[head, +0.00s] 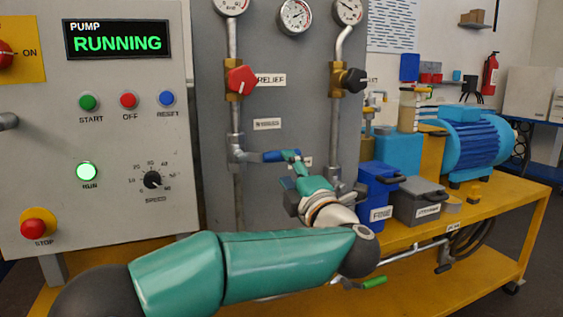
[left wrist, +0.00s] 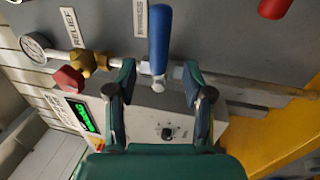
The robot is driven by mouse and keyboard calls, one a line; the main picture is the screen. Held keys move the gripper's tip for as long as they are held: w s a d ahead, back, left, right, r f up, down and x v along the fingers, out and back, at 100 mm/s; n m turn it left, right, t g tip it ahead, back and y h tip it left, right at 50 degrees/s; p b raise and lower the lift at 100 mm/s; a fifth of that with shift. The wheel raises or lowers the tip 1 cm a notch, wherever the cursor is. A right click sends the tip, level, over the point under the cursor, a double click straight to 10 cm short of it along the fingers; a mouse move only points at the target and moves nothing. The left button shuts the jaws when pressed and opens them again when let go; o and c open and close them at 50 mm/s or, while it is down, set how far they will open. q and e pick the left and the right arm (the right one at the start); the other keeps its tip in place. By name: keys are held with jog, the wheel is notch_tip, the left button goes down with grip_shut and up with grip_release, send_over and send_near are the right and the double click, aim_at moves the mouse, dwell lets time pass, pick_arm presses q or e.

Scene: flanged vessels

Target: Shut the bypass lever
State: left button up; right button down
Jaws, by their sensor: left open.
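The blue-handled bypass lever (head: 272,156) is on the left vertical pipe of the grey panel, pointing right, across the pipe. In the left wrist view the blue lever (left wrist: 159,42) stands across the pipe, its lower end in line with the gap between my fingers. My left gripper (head: 292,158) is at the lever's right end in the head view, partly overlapping it. It is open in the left wrist view (left wrist: 160,80), with a finger on each side and visible gaps. Whether a finger touches the lever is unclear. My right gripper is not in view.
A red relief knob (head: 240,80) is above the lever, and a black knob (head: 355,80) is on the right pipe. The pump panel (head: 120,190) reads RUNNING. Blue (head: 378,188) and grey (head: 416,200) boxes stand on the yellow bench (head: 500,205) to the right.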

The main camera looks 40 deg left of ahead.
pick_arm(q)
jog(key=v, duration=0.5)
jog(key=shift+d, duration=0.1)
dwell(0.3)
